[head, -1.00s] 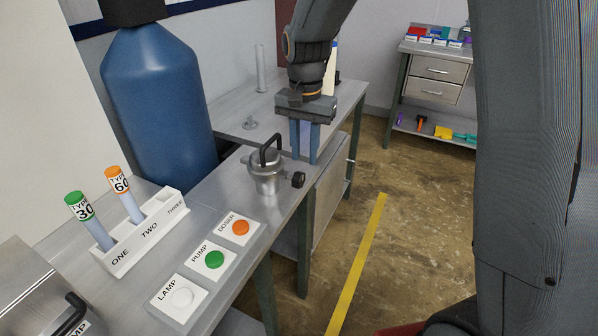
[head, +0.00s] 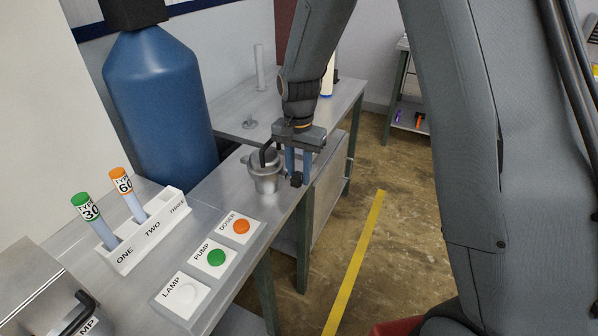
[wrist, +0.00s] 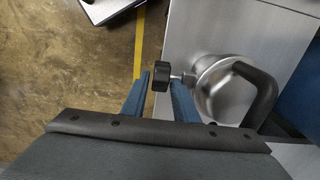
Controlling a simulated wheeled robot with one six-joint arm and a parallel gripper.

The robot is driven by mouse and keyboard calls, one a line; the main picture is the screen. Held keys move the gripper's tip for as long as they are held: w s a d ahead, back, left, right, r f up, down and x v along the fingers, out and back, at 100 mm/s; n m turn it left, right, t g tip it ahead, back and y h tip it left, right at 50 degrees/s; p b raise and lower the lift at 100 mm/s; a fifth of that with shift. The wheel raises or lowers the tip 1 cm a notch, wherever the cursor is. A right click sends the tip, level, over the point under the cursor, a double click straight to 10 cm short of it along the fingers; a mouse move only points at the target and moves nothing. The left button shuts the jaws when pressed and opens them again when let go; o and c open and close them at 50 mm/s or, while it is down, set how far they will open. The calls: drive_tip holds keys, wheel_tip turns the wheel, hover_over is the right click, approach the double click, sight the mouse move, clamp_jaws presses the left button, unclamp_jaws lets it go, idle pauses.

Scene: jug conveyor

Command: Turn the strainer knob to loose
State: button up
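The strainer is a steel pot (head: 265,181) with a black bent handle, standing on the steel bench; it also shows in the wrist view (wrist: 211,98). Its black knob (head: 296,180) sticks out on a short stem on its right side, near the bench edge. In the wrist view the knob (wrist: 161,76) lies at the gap between my two blue fingertips. My gripper (head: 298,173) points down above the knob with its fingers apart, one on each side of it. I see a gap beside the knob, and contact cannot be told.
A button panel (head: 211,257) and a white rack (head: 148,232) with two labelled tubes stand at the left front. A large blue bottle (head: 160,110) stands behind. The bench's right edge is close to the knob. Open floor with a yellow line (head: 354,260) lies right.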

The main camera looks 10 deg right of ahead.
sight(296, 179)
clamp_jaws()
